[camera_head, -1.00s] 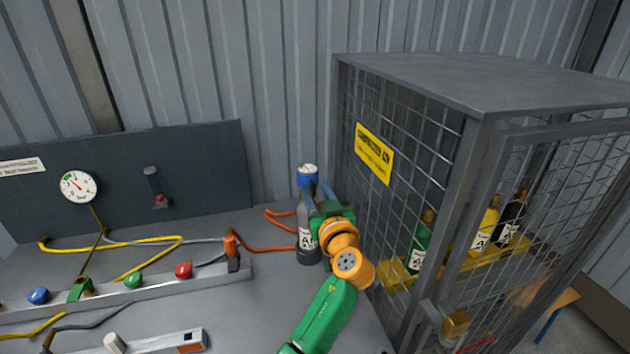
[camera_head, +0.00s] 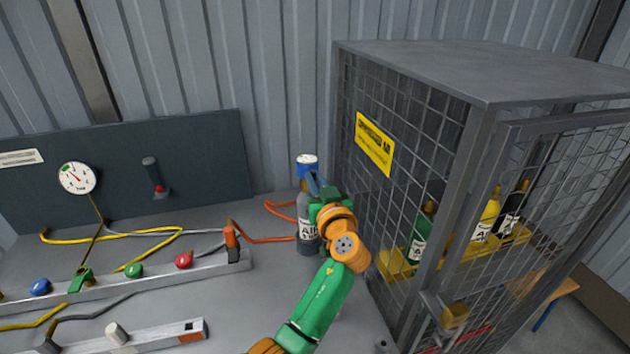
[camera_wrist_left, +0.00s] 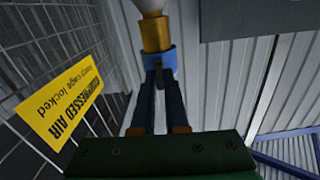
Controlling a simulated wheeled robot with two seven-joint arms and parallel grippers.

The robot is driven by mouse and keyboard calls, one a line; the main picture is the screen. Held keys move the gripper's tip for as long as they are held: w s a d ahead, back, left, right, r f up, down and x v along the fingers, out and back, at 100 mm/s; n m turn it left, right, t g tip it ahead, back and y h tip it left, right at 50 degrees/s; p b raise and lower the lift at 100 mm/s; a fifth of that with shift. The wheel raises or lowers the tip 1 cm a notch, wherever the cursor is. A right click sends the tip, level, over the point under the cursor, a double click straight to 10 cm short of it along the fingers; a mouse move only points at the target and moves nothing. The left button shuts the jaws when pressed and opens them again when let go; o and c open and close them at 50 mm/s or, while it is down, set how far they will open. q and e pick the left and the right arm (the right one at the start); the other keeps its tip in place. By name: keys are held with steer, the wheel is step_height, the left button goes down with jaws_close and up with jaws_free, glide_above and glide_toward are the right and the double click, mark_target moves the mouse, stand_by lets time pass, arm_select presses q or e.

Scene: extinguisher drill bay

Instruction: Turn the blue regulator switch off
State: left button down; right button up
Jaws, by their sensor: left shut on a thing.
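The blue regulator switch (camera_head: 308,170) is the blue part at the top of a grey bottle labelled AIR (camera_head: 306,229). The bottle stands upright on the bench beside the cage. My left gripper (camera_head: 312,181) is at the bottle's top, shut on the blue switch. In the left wrist view, the fingers (camera_wrist_left: 160,78) meet at the blue part (camera_wrist_left: 158,60), with a brass fitting (camera_wrist_left: 155,33) beyond it. The fingers and wrist partly hide the switch and the bottle's right side. My right gripper is not in view.
The mesh cage (camera_head: 478,160) with several bottles stands close to the right of my left arm. An orange hose (camera_head: 265,238) runs left from the bottle. A rail (camera_head: 150,279) with coloured knobs lies on the bench, and a gauge (camera_head: 77,178) is on the back panel.

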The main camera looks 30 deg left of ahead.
arm_select(q)
steer(key=m, duration=0.7)
steer(key=shift+w+m, duration=0.1)
steer(key=shift+m, duration=0.3)
steer(key=m+p, duration=0.1)
steer(key=m, duration=0.3)
steer(key=shift+d, duration=0.1)
steer(key=shift+f+m+p, duration=0.15)
steer(key=shift+m+p, duration=1.1)
steer(key=shift+m, duration=1.45)
steer(key=c, duration=0.9)
jaws_free()
steer(key=shift+w, duration=0.1)
